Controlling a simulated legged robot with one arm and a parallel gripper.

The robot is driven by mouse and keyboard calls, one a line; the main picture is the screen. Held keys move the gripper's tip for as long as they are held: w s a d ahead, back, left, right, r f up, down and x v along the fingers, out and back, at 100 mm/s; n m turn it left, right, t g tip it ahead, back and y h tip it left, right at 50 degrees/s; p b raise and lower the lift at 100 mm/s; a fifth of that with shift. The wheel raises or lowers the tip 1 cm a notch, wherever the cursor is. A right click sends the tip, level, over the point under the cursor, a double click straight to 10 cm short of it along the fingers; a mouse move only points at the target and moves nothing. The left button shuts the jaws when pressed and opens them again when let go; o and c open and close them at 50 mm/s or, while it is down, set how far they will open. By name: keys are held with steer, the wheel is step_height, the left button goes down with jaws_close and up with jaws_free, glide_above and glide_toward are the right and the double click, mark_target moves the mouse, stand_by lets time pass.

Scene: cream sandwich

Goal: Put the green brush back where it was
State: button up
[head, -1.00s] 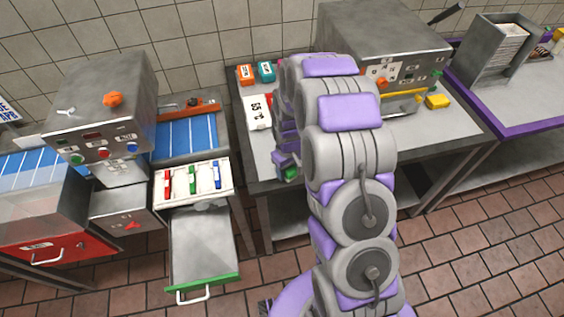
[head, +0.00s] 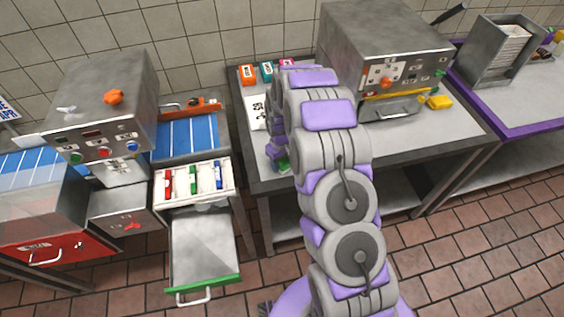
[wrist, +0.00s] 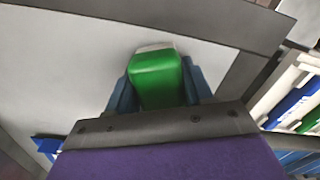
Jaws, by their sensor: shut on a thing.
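My gripper (wrist: 157,88) is shut on the green brush (wrist: 157,76), whose green body sits between my two blue fingers in the wrist view. A pale edge shows at its far end; the rest of it is hidden. In the head view, a small green part of the brush (head: 284,165) shows beside my arm, over the front left of the grey table (head: 262,172). A white rack (head: 182,198) with red, green and blue pieces stands to the left, across a gap from the table; part of it also shows at the right of the wrist view (wrist: 290,85).
A drawer with a green front (head: 205,283) is pulled out below the rack. A white labelled card (head: 257,113) and small coloured boxes (head: 247,74) lie at the table's back left. A large metal machine (head: 385,45) stands behind my arm.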

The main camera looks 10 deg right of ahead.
steer(key=shift+a, duration=0.35)
steer(key=o, duration=1)
steer(key=shift+d, duration=0.25)
steer(key=shift+o, duration=0.4)
steer(key=shift+d, duration=0.3)
steer(key=shift+a, duration=0.1)
